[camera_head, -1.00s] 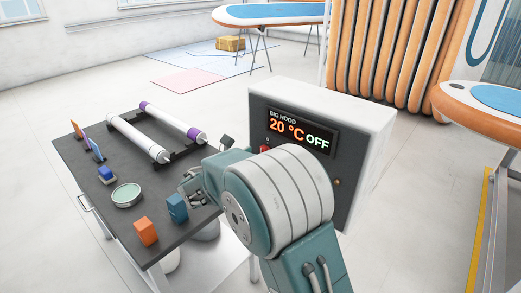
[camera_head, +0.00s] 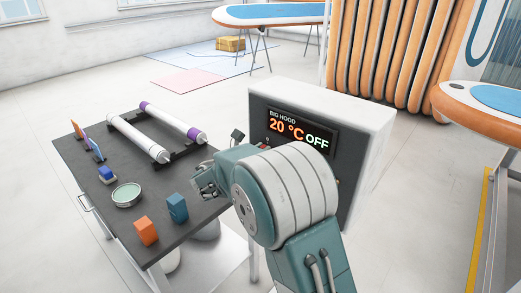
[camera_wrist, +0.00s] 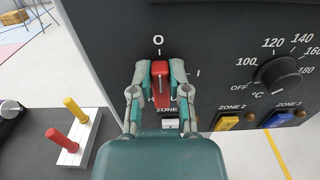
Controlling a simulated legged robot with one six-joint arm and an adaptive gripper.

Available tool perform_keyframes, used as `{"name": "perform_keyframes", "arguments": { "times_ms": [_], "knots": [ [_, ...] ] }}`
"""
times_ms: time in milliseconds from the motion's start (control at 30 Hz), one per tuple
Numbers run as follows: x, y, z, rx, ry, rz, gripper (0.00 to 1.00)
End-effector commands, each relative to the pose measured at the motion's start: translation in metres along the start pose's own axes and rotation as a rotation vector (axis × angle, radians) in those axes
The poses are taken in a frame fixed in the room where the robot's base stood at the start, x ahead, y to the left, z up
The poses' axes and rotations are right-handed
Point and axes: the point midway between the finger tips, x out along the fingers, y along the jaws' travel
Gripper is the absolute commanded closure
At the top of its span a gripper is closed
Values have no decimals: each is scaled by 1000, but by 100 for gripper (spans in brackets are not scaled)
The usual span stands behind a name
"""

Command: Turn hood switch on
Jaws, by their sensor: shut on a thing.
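The hood control box (camera_head: 360,130) stands behind the table's right end. Its display (camera_head: 300,134) reads "BIG HOOD 20 °C OFF". In the wrist view, the red hood switch (camera_wrist: 160,88) sits on the dark panel with its upper end at the "O" mark; an "I" mark is to its right. My gripper (camera_wrist: 160,70) has a finger on each side of the switch and is shut on it. In the head view my gripper (camera_head: 206,183) shows only in part, and my arm hides the lower panel and the switch.
Right of the switch are a temperature dial (camera_wrist: 278,75), a yellow zone 2 switch (camera_wrist: 228,122) and a blue zone 3 switch (camera_wrist: 282,117). The table (camera_head: 185,228) carries rolls (camera_head: 137,136), a blue block (camera_head: 177,208) and an orange block (camera_head: 146,231).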

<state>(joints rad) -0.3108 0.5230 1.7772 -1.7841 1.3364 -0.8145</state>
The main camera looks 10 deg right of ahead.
Motion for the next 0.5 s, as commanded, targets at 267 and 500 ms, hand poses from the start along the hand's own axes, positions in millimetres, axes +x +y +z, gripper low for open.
{"name": "perform_keyframes", "arguments": {
  "times_ms": [267,500],
  "knots": [
    [2,0,2,77,-1,5,100],
    [2,-4,2,251,-2,6,100]
  ]
}}
